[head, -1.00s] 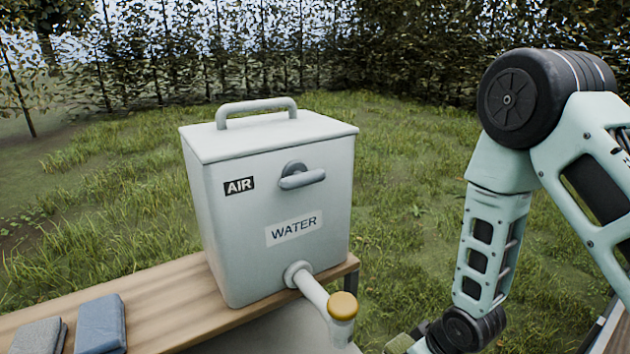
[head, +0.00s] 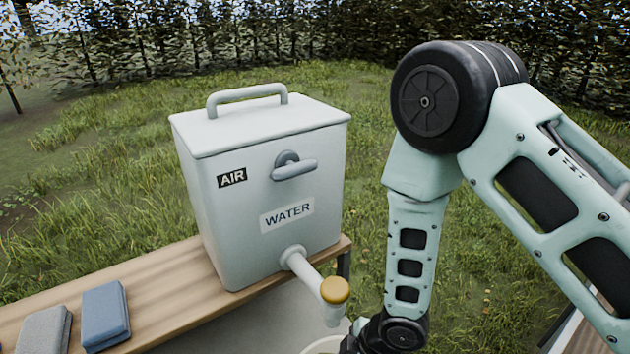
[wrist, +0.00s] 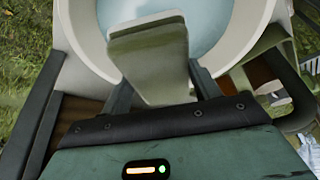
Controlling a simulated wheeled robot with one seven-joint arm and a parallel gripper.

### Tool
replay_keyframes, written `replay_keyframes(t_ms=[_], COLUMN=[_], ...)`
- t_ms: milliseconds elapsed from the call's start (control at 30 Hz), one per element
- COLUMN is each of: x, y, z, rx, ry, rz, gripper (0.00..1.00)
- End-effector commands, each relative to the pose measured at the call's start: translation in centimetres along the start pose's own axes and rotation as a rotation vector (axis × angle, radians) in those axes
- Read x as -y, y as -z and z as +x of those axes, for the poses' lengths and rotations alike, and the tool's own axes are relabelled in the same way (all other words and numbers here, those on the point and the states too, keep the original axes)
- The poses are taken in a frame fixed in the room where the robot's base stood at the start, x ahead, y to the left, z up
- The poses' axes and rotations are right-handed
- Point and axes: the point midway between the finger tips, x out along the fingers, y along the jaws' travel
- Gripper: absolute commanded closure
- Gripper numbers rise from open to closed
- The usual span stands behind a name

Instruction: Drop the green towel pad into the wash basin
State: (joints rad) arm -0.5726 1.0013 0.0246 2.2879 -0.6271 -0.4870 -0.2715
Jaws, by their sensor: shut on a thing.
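The green towel pad (wrist: 150,55) is in my gripper (wrist: 160,84) in the wrist view. The jaws are shut on it, and its far end reaches out past the fingers. The wash basin (wrist: 85,38) is a pale round bowl with bluish water inside. The pad's far end overlaps the basin's opening in this view; its height above the water is hard to tell. In the head view only a bit of the basin rim (head: 322,345) shows at the bottom edge, and my gripper is below the frame.
A white water tank (head: 260,185) with a yellow-knobbed tap (head: 334,290) stands on a wooden bench (head: 165,283), close to the left of my arm. A blue pad (head: 105,312) and a grey pad (head: 45,330) lie on the bench. Grass lies behind.

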Motion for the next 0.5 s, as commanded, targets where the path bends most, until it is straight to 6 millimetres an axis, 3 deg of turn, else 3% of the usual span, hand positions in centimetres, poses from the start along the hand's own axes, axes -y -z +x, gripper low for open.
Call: replay_keyframes(t_ms=[33, 167, 500], x=[0.0, 0.0, -0.1], y=[-0.5, -0.8, -0.9], z=[1.1, 2.0, 2.1], rx=[0.001, 0.000, -0.001], ry=[0.000, -0.001, -0.002], rz=[0.000, 0.001, 0.002], gripper=[0.57, 0.57, 0.57])
